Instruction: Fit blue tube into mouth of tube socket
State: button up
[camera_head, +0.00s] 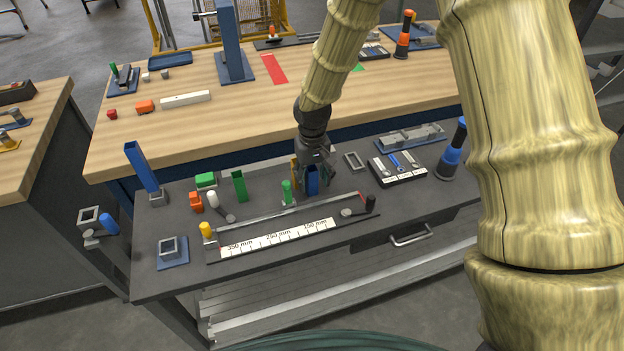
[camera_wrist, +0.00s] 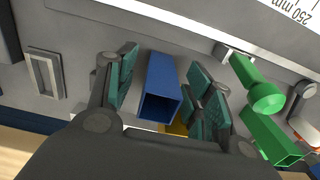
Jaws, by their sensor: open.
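A short blue square tube (camera_wrist: 160,88), hollow at its near end, stands between the open fingers of my gripper (camera_wrist: 165,90) in the wrist view. Gaps show between the tube and the finger pads. In the head view the blue tube (camera_head: 312,182) is partly hidden by my gripper (camera_head: 314,172), beside a yellow piece (camera_head: 295,172). A grey square socket (camera_head: 168,247) with an open mouth sits on a blue plate at the front left of the dark bench.
A ruler fixture (camera_head: 280,237) lies along the front. A small grey frame (camera_head: 355,160) and a black tray (camera_head: 398,175) lie to the right. Bare bench shows between the front-left socket and the tall tube.

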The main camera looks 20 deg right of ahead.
aim_at(312, 185)
jog(key=shift+f+p, duration=0.3)
jog(key=shift+f, duration=1.5)
grip_shut()
jog(key=shift+r, duration=0.15)
